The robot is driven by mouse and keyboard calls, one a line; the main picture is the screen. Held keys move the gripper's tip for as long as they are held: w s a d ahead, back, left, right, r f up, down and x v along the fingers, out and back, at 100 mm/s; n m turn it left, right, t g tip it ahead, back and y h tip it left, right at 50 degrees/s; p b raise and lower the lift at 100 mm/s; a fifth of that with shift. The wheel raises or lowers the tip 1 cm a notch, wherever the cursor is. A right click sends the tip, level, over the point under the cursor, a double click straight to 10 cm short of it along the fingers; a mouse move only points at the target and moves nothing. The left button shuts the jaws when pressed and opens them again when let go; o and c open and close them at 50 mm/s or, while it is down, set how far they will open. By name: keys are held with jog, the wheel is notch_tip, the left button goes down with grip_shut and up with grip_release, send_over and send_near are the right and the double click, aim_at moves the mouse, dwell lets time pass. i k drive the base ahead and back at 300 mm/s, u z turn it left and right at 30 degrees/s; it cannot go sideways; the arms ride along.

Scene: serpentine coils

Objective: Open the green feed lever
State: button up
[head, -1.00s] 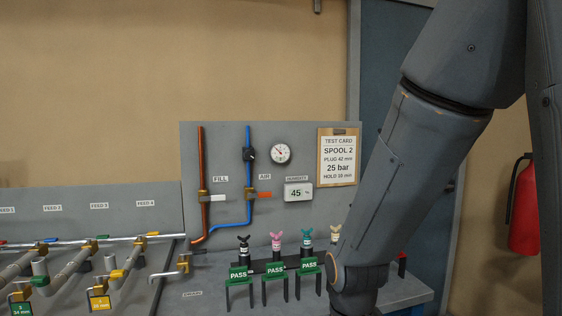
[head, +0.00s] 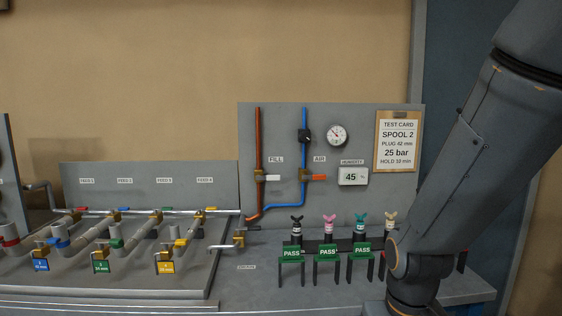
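The green feed lever (head: 161,211) is a small green handle on a brass valve under the FEED 3 label (head: 163,180), on the feed bench at left. It appears to lie roughly along the horizontal header pipe; its exact angle is too small to tell. A pipe with a green band (head: 115,244) and a green-tagged brass valve (head: 101,252) are lower in front. My arm comes down at the far right, in front of the test panel, well to the right of the lever. My gripper is below the picture's lower edge and cannot be seen.
Red (head: 78,210), blue (head: 119,210) and yellow (head: 207,209) levers sit along the same header. The drain valve (head: 239,238) is right of the coils. Several plugs stand behind green PASS tags (head: 327,252) between the feed bench and my arm. The test panel (head: 290,215) rises behind.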

aim_at(164, 208)
jog(key=u, duration=0.35)
jog(key=k, duration=1.05)
jog(key=u, duration=1.9)
jog(key=i, duration=2)
jog(key=z, duration=1)
jog(key=i, duration=0.75)
jog(key=z, duration=0.85)
